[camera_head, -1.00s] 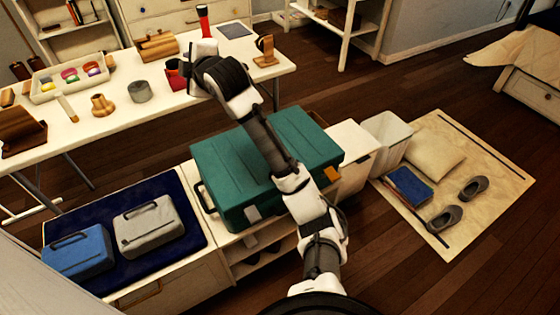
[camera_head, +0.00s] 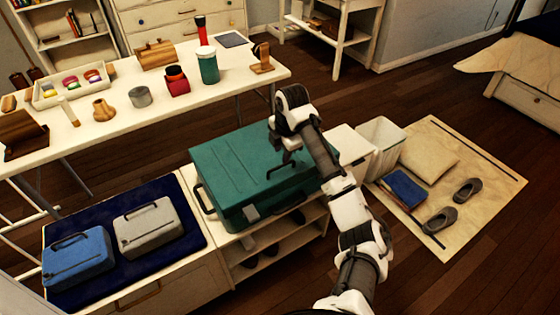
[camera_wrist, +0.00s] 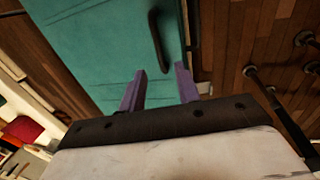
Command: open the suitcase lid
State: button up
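The teal suitcase (camera_head: 235,165) lies flat on a low white bench in the head view, with its lid down. My gripper (camera_head: 282,172) is over the right part of the lid; I cannot tell the exact height. In the wrist view, the suitcase (camera_wrist: 105,50) fills the upper middle, with a dark handle (camera_wrist: 158,42) near its edge. My gripper's two purple fingers (camera_wrist: 161,72) are apart and empty, pointing toward the suitcase near that handle. Part of the suitcase's right side is hidden behind my arm.
A blue case (camera_head: 77,256) and a grey case (camera_head: 148,226) lie on a dark blue mat left of the suitcase. A white bin (camera_head: 381,140) stands to the right. Behind is a white table (camera_head: 130,125) with a green jar (camera_head: 208,66) and several small items.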

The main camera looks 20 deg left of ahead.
aim_at(279, 166)
jog(key=f, duration=0.4)
jog(key=a+f, duration=0.1)
jog(key=f, duration=0.1)
jog(key=shift+w+f+p, duration=0.2)
jog(key=shift+w+p, duration=0.15)
jog(key=shift+w, duration=0.05)
grip_shut()
